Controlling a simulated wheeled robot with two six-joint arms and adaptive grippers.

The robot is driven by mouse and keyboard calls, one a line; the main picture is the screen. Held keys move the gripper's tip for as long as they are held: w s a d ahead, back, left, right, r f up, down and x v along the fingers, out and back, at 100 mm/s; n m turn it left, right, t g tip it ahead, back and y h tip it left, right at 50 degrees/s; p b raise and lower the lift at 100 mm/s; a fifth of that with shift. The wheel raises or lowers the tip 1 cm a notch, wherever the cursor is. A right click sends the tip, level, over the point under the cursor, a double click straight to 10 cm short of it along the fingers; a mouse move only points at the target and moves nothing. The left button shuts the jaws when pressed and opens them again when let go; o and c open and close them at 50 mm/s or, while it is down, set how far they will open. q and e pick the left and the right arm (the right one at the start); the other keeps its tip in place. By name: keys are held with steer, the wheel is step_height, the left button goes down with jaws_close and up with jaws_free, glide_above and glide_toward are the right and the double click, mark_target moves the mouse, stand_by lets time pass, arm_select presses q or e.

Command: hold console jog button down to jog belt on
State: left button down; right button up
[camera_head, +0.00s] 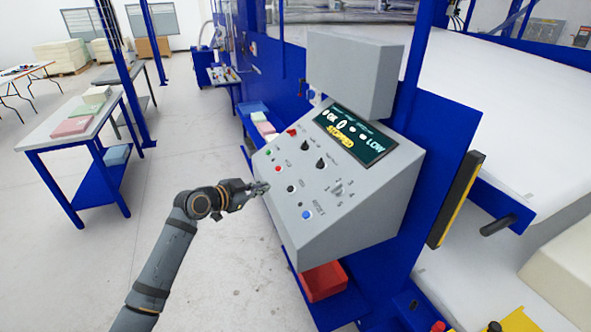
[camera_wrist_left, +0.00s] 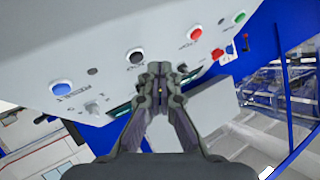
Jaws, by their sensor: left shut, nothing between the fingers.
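The grey console (camera_head: 330,228) has a sloped panel with several buttons and knobs. A black round button (camera_head: 291,189) sits low on the panel, with a short label too small to read surely; it also shows in the wrist view (camera_wrist_left: 135,57). A blue button (camera_head: 306,214) is nearer, and a red (camera_head: 278,169) and a green button (camera_head: 268,152) are farther along. The display (camera_head: 350,135) reads STOPPED. My left gripper (camera_head: 262,187) is shut and empty at the panel's left edge. In the wrist view its fingertips (camera_wrist_left: 160,72) appear just beside the black button; contact cannot be told.
A red bin (camera_head: 323,281) sits on a blue shelf under the console. The white belt (camera_head: 490,110) lies behind it. A table (camera_head: 75,124) with foam blocks stands at the left. The floor (camera_head: 225,255) between is clear.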

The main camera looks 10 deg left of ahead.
mark_target(290, 189)
arm_select(q)
step_height(290, 189, up, 8)
steer(key=d+m+h+p, duration=0.1)
steer(key=shift+w+d+f, duration=0.2)
steer(key=shift+w+d, duration=0.05)
steer(key=shift+w, duration=0.2)
arm_select(e)
steer(key=shift+s+d+r, duration=0.1)
steer(key=shift+d+r, duration=0.05)
steer(key=shift+r, duration=0.4)
steer(key=shift+d+r, duration=0.1)
steer(key=shift+r, duration=0.45)
arm_select(q)
steer(key=shift+f, duration=0.1)
arm_select(e)
steer(key=shift+f, duration=0.1)
arm_select(q)
steer(key=w+d+f+b, duration=0.1)
steer(key=f, duration=0.1)
steer(key=d+f+b, duration=0.1)
steer(key=f+b, duration=0.1)
steer(key=f, duration=0.1)
steer(key=w+d+f+b, duration=0.1)
steer(key=f, duration=0.1)
steer(key=shift+w+d+f+b, duration=0.25)
steer(key=shift+w+d+b, duration=0.05)
steer(key=shift+d+b, duration=0.1)
arm_select(e)
step_height(290, 189, down, 5)
steer(key=shift+r, duration=0.1)
